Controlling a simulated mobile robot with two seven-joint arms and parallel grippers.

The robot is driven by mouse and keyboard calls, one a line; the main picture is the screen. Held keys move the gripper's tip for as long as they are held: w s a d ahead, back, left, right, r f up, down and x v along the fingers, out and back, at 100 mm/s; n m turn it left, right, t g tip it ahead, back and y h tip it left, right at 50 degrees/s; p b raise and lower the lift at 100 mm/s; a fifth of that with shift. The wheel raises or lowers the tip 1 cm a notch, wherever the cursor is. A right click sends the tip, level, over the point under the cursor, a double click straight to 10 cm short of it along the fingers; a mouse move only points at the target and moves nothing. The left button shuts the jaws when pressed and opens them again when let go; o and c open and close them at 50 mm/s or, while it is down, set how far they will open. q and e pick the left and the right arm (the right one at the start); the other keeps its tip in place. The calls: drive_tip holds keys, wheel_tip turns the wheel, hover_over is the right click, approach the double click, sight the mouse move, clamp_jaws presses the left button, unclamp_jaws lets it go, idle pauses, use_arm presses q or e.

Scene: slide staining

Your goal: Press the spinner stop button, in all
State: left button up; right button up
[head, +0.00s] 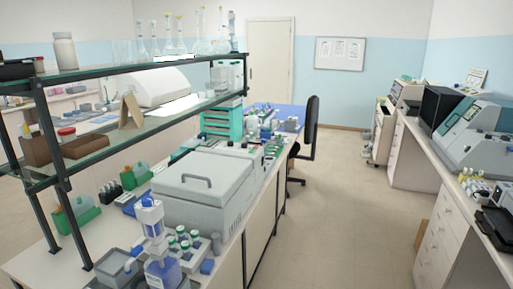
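Neither of my grippers shows in the head view. A large light-grey lidded machine (205,190) with a dark handle on top stands on the left bench. Behind it is a smaller pale machine (238,152) with small dark details on its top. I cannot tell which machine is the spinner. No stop button can be made out at this distance.
A glass-shelved rack (140,70) with flasks and boxes rises over the left bench. Bottles and green-capped tubes (183,240) stand at the near end. A dark chair (309,130) is beyond. The aisle floor (335,210) is clear, with drawers (445,215) along the right.

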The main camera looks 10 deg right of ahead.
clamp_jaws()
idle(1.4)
